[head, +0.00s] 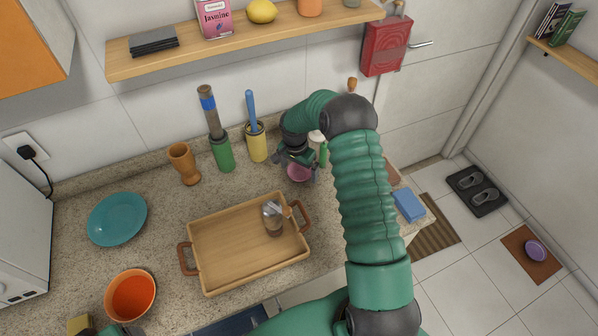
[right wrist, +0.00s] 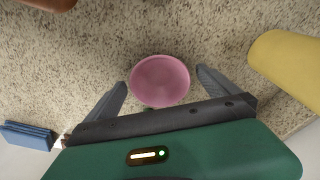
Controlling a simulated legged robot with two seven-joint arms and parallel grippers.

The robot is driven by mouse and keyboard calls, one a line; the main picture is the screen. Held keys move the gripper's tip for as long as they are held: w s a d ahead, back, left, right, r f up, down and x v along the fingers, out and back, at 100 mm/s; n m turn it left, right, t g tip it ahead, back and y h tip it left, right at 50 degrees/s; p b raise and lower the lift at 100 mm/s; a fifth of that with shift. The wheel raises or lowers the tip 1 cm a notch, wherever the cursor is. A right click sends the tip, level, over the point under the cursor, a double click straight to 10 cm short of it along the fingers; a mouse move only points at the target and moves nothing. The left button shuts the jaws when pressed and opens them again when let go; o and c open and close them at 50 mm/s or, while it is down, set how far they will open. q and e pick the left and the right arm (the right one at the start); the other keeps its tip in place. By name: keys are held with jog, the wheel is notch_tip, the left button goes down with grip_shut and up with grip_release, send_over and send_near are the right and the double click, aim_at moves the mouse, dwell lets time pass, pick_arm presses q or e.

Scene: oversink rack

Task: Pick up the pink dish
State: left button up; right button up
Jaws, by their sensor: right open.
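The pink dish (head: 299,173) is a small round bowl on the speckled counter, behind the tray's right end and partly hidden by my right gripper in the head view. In the right wrist view the pink dish (right wrist: 160,80) shows whole, with its open side visible. My right gripper (right wrist: 162,85) is open, with one finger on either side of the dish and nothing gripped. It also shows in the head view (head: 296,160), over the dish. My left gripper's fingers are not seen.
A wooden tray (head: 205,268) holding a glass jar (head: 272,218) lies in front of the dish. A yellow holder (head: 257,146) with a blue-handled brush stands left of it, near the wall. A blue block (head: 409,205) lies right. A shelf (head: 240,40) hangs above.

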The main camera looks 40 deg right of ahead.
jog(key=shift+w+d+f, duration=0.1)
jog(key=shift+d+f, duration=0.1)
jog(key=shift+d, duration=0.2)
jog(key=c, duration=0.5)
jog(key=shift+a+r, duration=0.1)
jog(key=shift+a, duration=0.2)
jog(key=c, duration=0.9)
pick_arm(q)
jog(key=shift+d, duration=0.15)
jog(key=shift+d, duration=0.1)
pick_arm(e)
jog(key=shift+d, duration=0.1)
